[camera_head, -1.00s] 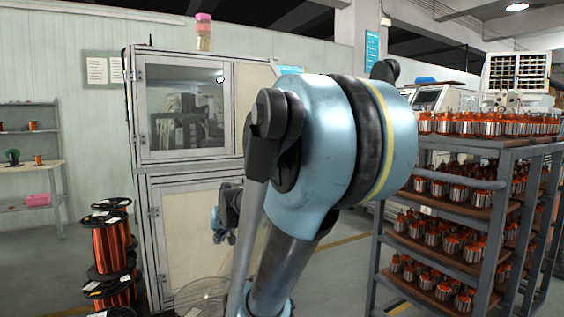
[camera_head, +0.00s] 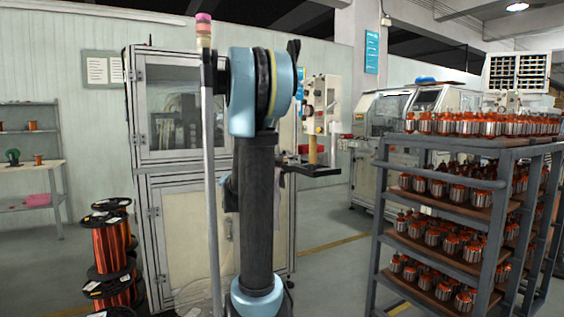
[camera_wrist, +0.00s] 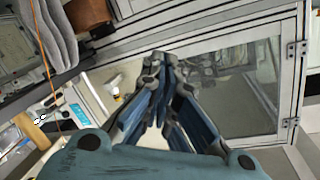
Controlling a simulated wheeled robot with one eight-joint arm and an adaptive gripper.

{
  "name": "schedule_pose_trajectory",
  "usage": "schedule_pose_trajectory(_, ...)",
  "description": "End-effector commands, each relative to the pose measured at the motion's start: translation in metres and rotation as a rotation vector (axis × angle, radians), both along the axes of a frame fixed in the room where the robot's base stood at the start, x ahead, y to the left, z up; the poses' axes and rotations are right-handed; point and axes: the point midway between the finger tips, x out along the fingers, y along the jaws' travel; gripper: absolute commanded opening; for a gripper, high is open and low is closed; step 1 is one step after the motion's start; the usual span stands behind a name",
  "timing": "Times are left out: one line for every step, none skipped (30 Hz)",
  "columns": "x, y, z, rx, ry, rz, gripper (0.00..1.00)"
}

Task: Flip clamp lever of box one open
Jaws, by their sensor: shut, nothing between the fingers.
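My gripper (camera_wrist: 158,62) is in the wrist view, its dark fingertips together and nothing held. It is in front of a framed cabinet (camera_wrist: 200,40) with a glass door (camera_wrist: 255,85); the distance to the glass is hard to judge. I cannot make out a clamp lever or tell which thing is box one. In the head view my arm stands upright in front of the same cabinet (camera_head: 170,210), and my gripper does not show there.
Wire spools (camera_head: 110,250) are stacked at the left of the cabinet. A dark rack (camera_head: 445,200) full of orange-topped armatures stands at the right. A machine with a small table (camera_head: 315,165) shows behind my arm. The floor (camera_head: 330,270) between cabinet and rack is clear.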

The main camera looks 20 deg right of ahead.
Motion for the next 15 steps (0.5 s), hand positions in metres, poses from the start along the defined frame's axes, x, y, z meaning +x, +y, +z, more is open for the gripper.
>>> schedule_pose_trajectory(0.010, -0.008, 0.004, 0.012, -0.034, -0.021, 0.00)
schedule_pose_trajectory(0.015, -0.012, 0.006, 0.020, -0.055, -0.032, 0.00)
schedule_pose_trajectory(0.021, -0.018, 0.010, 0.029, -0.083, -0.049, 0.00)
schedule_pose_trajectory(0.025, -0.023, 0.012, 0.035, -0.106, -0.062, 0.00)
schedule_pose_trajectory(0.029, -0.027, 0.015, 0.043, -0.127, -0.074, 0.00)
schedule_pose_trajectory(0.035, -0.034, 0.017, 0.051, -0.155, -0.091, 0.00)
schedule_pose_trajectory(0.039, -0.039, 0.019, 0.058, -0.175, -0.102, 0.00)
schedule_pose_trajectory(0.042, -0.044, 0.021, 0.066, -0.197, -0.115, 0.00)
schedule_pose_trajectory(0.047, -0.051, 0.023, 0.074, -0.226, -0.131, 0.00)
schedule_pose_trajectory(0.050, -0.056, 0.025, 0.080, -0.247, -0.143, 0.00)
schedule_pose_trajectory(0.053, -0.062, 0.026, 0.088, -0.267, -0.156, 0.00)
schedule_pose_trajectory(0.056, -0.069, 0.027, 0.096, -0.296, -0.173, 0.00)
schedule_pose_trajectory(0.059, -0.075, 0.028, 0.104, -0.317, -0.187, 0.00)
schedule_pose_trajectory(0.061, -0.081, 0.029, 0.109, -0.339, -0.200, 0.00)
schedule_pose_trajectory(0.064, -0.088, 0.030, 0.117, -0.366, -0.217, 0.00)
